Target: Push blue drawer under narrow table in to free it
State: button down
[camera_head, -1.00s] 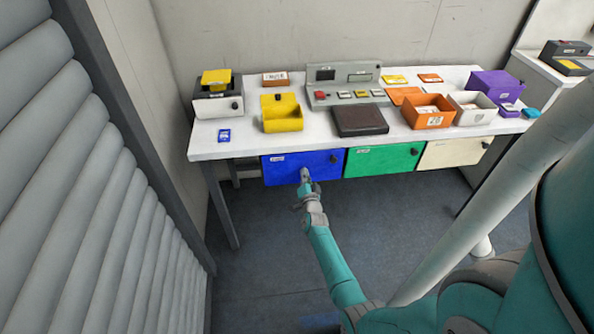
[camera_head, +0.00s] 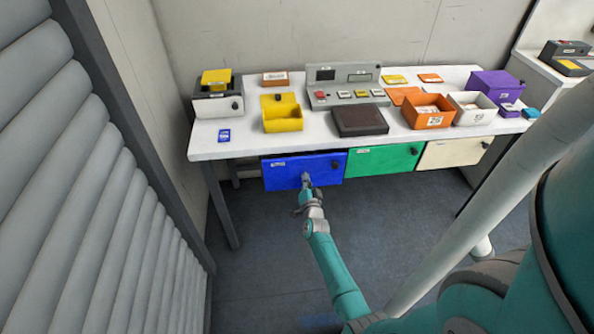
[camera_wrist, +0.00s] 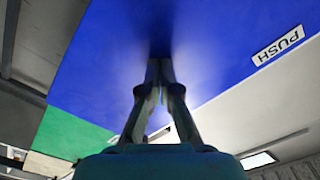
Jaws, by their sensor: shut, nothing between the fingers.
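The blue drawer (camera_head: 280,172) hangs under the left part of the narrow table (camera_head: 232,149). Its front stands slightly forward of the green drawer beside it, and a dark knob shows at its upper right. My gripper (camera_head: 305,180) is shut and empty, with its tips at the lower middle of the blue front. In the wrist view the blue front (camera_wrist: 110,55) fills much of the picture and bears a white "PUSH" label (camera_wrist: 278,45). The closed fingertips (camera_wrist: 159,65) meet or nearly meet the blue face; I cannot tell if they touch.
A green drawer (camera_head: 380,159) and a cream drawer (camera_head: 450,153) sit to the right. The tabletop holds a yellow bin (camera_head: 282,118), an orange bin (camera_head: 428,112) and a grey console (camera_head: 343,85). A slatted shutter (camera_head: 80,200) stands at left. The floor before the drawers is clear.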

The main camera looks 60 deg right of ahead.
jog(key=v, duration=0.9)
jog(key=shift+s+a, duration=0.2)
dwell(0.5)
jog(key=s+a+r+n+t+y, duration=0.15)
jog(key=s+a+n+y, duration=0.35)
jog(key=a, duration=0.8)
jog(key=s+a+r+n+t+y, duration=0.15)
jog(key=s+a+n, duration=0.4)
jog(key=a, duration=0.75)
jog(key=s+a+r+n+y, duration=0.3)
jog(key=s+a+r, duration=0.3)
jog(key=s+r, duration=0.3)
jog(key=s+a+r+n+y, duration=0.4)
jog(key=s+a+r, duration=0.3)
jog(key=s+r, duration=0.2)
jog(key=shift+s+a+n, duration=0.15)
jog(key=shift+a+n, duration=0.05)
jog(key=shift+n, duration=0.55)
